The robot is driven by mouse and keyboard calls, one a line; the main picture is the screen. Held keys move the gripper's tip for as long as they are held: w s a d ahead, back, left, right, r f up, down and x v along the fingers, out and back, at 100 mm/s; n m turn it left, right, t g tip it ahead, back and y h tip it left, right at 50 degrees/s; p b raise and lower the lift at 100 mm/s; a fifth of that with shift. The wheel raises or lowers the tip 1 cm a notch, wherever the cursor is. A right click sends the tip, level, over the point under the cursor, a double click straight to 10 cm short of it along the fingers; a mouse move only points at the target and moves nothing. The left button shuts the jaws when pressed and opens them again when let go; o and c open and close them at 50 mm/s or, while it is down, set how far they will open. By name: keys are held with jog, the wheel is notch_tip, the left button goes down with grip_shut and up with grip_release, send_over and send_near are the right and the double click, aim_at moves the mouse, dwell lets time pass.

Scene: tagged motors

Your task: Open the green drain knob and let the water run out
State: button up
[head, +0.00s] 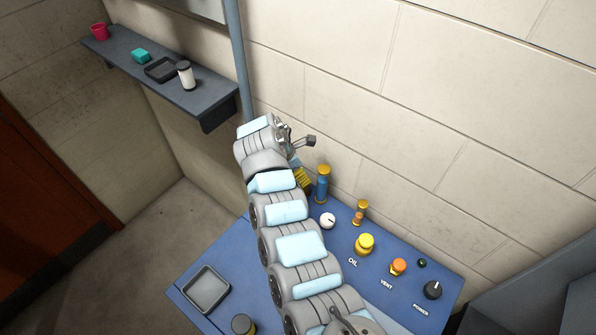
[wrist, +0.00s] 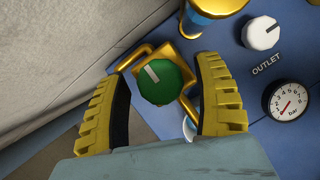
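The green knob (wrist: 161,81) has a pale pointer bar and sits on a brass-coloured pipe fitting (wrist: 190,107) in the wrist view. My gripper (wrist: 162,68) is open, with one ridged yellow finger on each side of the knob. Gaps show between both fingers and the knob. In the head view my arm hides the knob, and only part of a yellow finger (head: 303,180) shows. No running water is visible.
A blue cylinder with yellow caps (head: 322,183) stands close to the gripper. The white OUTLET knob (wrist: 262,33) and a pressure gauge (wrist: 289,101) are to the right. A dark tray (head: 207,289) lies at the blue bench's left. A wall borders the back.

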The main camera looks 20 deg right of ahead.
jog(key=c, duration=1)
jog(key=shift+m+b, duration=0.4)
jog(key=shift+m, duration=0.2)
jog(key=shift+f+m+g+b, duration=0.1)
jog(key=shift+m+g+b, duration=0.3)
jog(key=shift+m, duration=0.1)
jog(key=shift+m+b, duration=0.6)
jog(key=shift+b, duration=0.05)
jog(key=shift+g, duration=0.3)
jog(key=m+b, duration=0.1)
jog(key=b, duration=0.4)
jog(key=shift+a+f+m+g, duration=0.1)
jog(key=shift+f+m+g, duration=0.1)
jog(key=shift+m+g, duration=0.15)
jog(key=shift+r+m+b, duration=0.15)
jog(key=shift+m+b, duration=0.3)
jog(key=shift+b, duration=0.75)
